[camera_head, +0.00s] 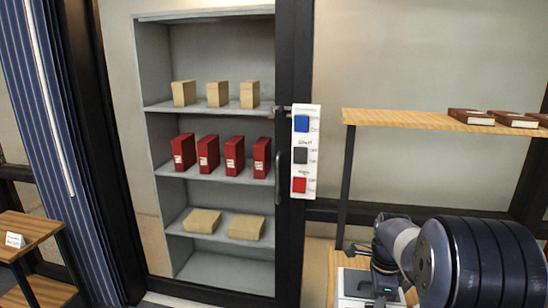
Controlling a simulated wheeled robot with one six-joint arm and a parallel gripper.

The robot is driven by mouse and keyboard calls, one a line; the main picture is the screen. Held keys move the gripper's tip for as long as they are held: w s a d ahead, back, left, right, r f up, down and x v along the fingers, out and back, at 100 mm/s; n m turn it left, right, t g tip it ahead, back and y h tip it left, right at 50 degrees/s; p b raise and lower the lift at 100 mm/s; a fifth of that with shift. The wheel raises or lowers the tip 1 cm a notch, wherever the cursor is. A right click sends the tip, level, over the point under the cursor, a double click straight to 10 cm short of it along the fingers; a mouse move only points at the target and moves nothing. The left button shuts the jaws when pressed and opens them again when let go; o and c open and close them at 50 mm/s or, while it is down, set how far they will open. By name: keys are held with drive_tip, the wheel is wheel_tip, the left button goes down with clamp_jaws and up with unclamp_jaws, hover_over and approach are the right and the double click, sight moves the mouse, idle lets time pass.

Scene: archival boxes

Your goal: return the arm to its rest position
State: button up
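My arm is folded at the lower right, with a large black ribbed link close to the camera and a pale link behind it. The dark end that looks like my gripper (358,250) is small and partly hidden by my own links. I cannot see whether its fingers are apart, and no held object shows. The arm appears clear of the grey cabinet (154,65) and of the wooden shelf (400,119).
The cabinet holds tan boxes (217,95), red binders (208,154) and flat tan boxes (245,228). A colour-coded sign (305,152) hangs beside it. Brown books (471,117) lie on the wooden shelf. A wooden stand (35,228) bears a small card (15,240) at left.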

drive_tip(key=shift+f, duration=0.55)
drive_tip(key=n, duration=0.5)
drive_tip(key=n+b, duration=0.1)
drive_tip(key=n, duration=0.3)
drive_tip(key=shift+r, duration=0.2)
